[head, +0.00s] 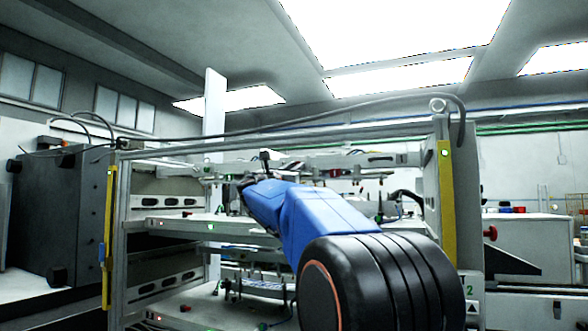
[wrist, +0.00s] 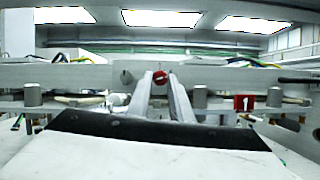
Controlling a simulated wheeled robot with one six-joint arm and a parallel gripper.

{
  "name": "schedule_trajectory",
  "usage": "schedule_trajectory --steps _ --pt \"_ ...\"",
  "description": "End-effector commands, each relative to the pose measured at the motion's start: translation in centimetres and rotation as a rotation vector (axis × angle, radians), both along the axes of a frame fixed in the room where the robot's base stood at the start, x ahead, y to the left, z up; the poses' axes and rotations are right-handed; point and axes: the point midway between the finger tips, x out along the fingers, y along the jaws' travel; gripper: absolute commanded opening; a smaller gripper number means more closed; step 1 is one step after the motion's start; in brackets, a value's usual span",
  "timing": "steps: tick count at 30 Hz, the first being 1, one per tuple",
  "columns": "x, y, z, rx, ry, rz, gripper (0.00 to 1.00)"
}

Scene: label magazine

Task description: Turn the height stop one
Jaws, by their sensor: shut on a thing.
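In the wrist view the two fingers of my gripper (wrist: 160,84) reach forward and close on a small round red knob (wrist: 160,76), which I take for the height stop. The knob sits at the front of a pale horizontal bar (wrist: 85,75). A red plate marked 1 (wrist: 244,103) hangs to the right of my fingers. The fingertips hide the knob's sides, and its turned angle cannot be read. In the head view my blue arm reaches into the machine frame (head: 444,190) and hides the knob and most of the gripper.
Grey cylindrical posts (wrist: 199,97) stand under the bar on both sides of my fingers, with cables above. Yellow strips (head: 109,240) mark the frame's uprights. Shelves (head: 190,228) with small parts lie below my arm. A dark cabinet (head: 60,215) stands left.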

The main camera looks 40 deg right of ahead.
Motion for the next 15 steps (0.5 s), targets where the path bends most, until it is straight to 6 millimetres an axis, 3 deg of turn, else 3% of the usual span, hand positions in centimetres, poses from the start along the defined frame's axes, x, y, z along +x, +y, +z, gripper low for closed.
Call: schedule_trajectory --steps 15 --pt "-0.34 -0.16 -0.05 -0.107 0.262 0.0 0.0"
